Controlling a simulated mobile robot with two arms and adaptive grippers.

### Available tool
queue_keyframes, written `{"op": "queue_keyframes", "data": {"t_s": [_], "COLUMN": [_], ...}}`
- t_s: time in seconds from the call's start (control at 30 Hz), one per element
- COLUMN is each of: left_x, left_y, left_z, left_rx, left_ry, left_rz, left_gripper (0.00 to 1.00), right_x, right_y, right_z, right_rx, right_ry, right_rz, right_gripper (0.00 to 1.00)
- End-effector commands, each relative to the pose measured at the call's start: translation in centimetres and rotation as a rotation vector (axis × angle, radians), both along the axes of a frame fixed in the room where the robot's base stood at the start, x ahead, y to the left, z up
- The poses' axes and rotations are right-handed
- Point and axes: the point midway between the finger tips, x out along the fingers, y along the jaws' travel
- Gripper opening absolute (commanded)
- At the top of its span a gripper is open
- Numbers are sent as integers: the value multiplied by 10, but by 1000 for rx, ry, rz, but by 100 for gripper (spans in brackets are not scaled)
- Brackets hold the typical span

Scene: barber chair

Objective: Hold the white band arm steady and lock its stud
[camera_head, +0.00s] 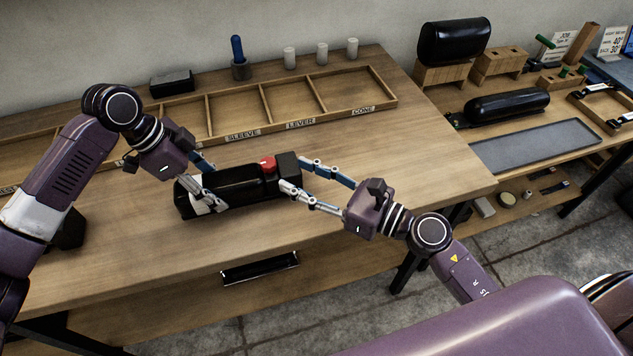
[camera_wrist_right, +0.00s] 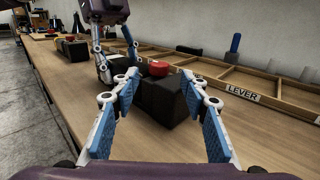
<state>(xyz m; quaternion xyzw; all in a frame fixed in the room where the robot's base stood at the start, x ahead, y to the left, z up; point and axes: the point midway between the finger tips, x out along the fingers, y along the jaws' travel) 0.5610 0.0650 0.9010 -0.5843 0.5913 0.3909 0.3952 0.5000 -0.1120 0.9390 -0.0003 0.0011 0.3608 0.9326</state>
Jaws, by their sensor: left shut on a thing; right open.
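A black padded roll (camera_head: 235,193) lies on the workbench, with a black block (camera_head: 287,166) at its right end. A red knob-like part (camera_head: 267,163) sits on top beside the block; it also shows in the right wrist view (camera_wrist_right: 158,69). A white piece (camera_head: 203,208), possibly the white band arm, shows at the roll's left end. My left gripper (camera_head: 208,184) is shut around the roll's left part there; its fingers partly hide what they hold. My right gripper (camera_head: 294,176) is open, its fingers on either side of the block's end. I cannot tell whether they touch it.
A wooden compartment tray (camera_head: 235,132) labelled sleeve, lever and cone stands behind the roll. Several white cylinders, a blue-handled tool (camera_head: 238,55) and a black box (camera_head: 172,83) stand at the back. A second bench with a grey tray (camera_head: 535,146) is at right.

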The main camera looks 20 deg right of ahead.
Motion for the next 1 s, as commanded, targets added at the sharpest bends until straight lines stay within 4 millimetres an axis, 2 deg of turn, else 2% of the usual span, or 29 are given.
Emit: {"op": "queue_keyframes", "data": {"t_s": [0.1, 0.3, 0.73, 0.77, 0.93, 1.0], "left_x": [0, 0, 0, 0, 0, 0], "left_y": [-1, -1, -1, -1, 0, 0], "left_z": [1, 1, 1, 1, 1, 1], "left_rx": [-2, -2, -2, -2, -2, -1], "left_ry": [-2, -2, -2, -2, -1, 0], "left_rz": [-1, -1, -1, -1, -1, -1], "left_gripper": [3, 3, 3, 52, 70, 70], "right_x": [-14, -26, -28, -28, -28, -28], "right_y": [-12, -23, -25, -25, -25, -25], "right_z": [-1, 0, 1, 0, 0, 0], "right_rx": [0, 0, 0, 0, 0, 0], "right_ry": [3, 0, 0, 0, 0, 0], "right_rz": [0, 1, 1, 1, 1, 1], "right_gripper": [41, 41, 41, 41, 41, 41]}}
